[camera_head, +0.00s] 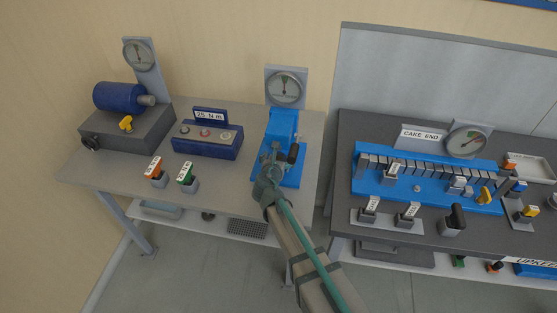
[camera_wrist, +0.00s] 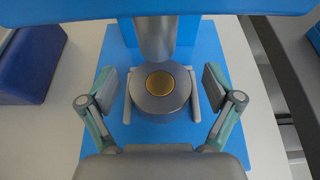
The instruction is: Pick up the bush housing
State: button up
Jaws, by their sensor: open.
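The bush housing (camera_wrist: 160,105) is a round grey block with a brass-coloured centre, seen from above in the wrist view. It sits on the blue base of a press (camera_wrist: 105,140), between two light rails and just in front of or under a grey cylindrical ram (camera_wrist: 154,38). My gripper (camera_wrist: 161,90) is open, with one finger on each side of the housing and a visible gap at both sides. In the head view my gripper (camera_head: 273,155) is at the front of the blue press (camera_head: 283,124) and hides the housing there.
A dial gauge (camera_head: 284,87) stands behind the press. A blue box labelled 25 N m (camera_head: 208,140) and a blue motor (camera_head: 119,97) stand to the left. Red and green switches (camera_head: 156,171) sit near the front edge. A second bench (camera_head: 345,129) with a blue fixture is to the right.

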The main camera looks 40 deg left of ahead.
grip_shut()
dwell(0.4)
jog(key=shift+r, duration=0.15)
